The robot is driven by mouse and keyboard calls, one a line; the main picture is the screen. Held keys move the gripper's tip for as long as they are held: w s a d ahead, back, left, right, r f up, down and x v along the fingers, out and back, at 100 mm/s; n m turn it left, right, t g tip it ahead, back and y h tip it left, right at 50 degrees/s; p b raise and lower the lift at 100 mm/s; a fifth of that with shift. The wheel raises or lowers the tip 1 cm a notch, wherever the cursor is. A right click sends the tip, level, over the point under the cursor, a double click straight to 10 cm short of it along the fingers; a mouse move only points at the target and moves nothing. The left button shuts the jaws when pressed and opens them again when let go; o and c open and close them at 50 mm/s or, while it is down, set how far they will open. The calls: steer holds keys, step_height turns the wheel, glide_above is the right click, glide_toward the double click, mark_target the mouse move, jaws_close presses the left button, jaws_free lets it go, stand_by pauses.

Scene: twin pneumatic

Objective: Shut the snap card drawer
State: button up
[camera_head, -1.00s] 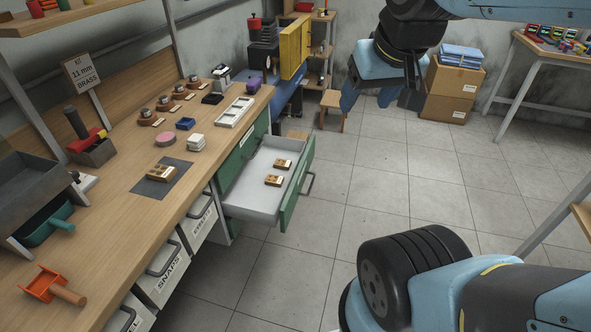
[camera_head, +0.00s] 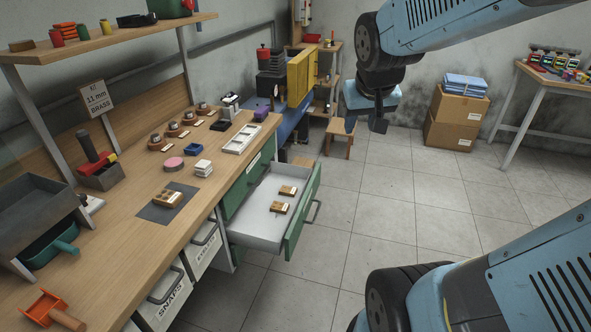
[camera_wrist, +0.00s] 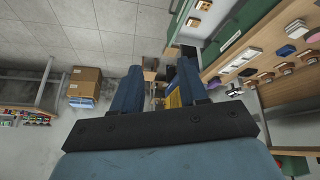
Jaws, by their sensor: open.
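The snap card drawer (camera_head: 262,222) is pulled out from the bench, with a green front and a grey bar handle (camera_head: 315,210). Two brown-and-white snap cards (camera_head: 283,199) lie inside it. At the upper right of the wrist view the two cards (camera_wrist: 193,22) show beside the green drawer front. My gripper (camera_head: 365,122) is open and empty, in the air beyond the drawer and to the right of its front in the head view, apart from it. Its two blue fingers (camera_wrist: 158,88) are spread in the wrist view.
The wooden bench (camera_head: 135,240) carries a card on a dark mat (camera_head: 160,212), a white tray (camera_head: 241,138) and several small parts. Labelled bins (camera_head: 165,296) hang below. A stool (camera_head: 339,137) and cardboard boxes (camera_head: 452,137) stand behind. The tiled floor right of the drawer is clear.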

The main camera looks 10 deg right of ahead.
steer(key=shift+m, duration=0.3)
steer(key=w+d+f, duration=0.1)
steer(key=w+f, duration=0.1)
steer(key=w, duration=0.1)
steer(key=w+d+f, duration=0.1)
steer(key=w+f, duration=0.2)
steer(key=w+d+f, duration=0.1)
steer(key=w+f, duration=0.1)
steer(key=w, duration=0.1)
steer(key=shift+w+d+f, duration=0.1)
steer(key=shift+f, duration=0.1)
steer(key=c, duration=0.8)
steer(key=x, duration=0.6)
steer(key=w+d+x, duration=0.1)
steer(key=x, duration=0.2)
steer(key=shift+w+r, duration=0.1)
steer(key=shift+r, duration=0.05)
jaws_close()
steer(key=m+t+y, duration=0.1)
steer(key=m+y, duration=0.2)
steer(key=y, duration=0.1)
glide_toward(310, 196)
steer(key=f, duration=0.3)
steer(key=shift+w, duration=0.35)
steer(key=shift+w+a, duration=0.45)
steer(key=shift+a, duration=0.2)
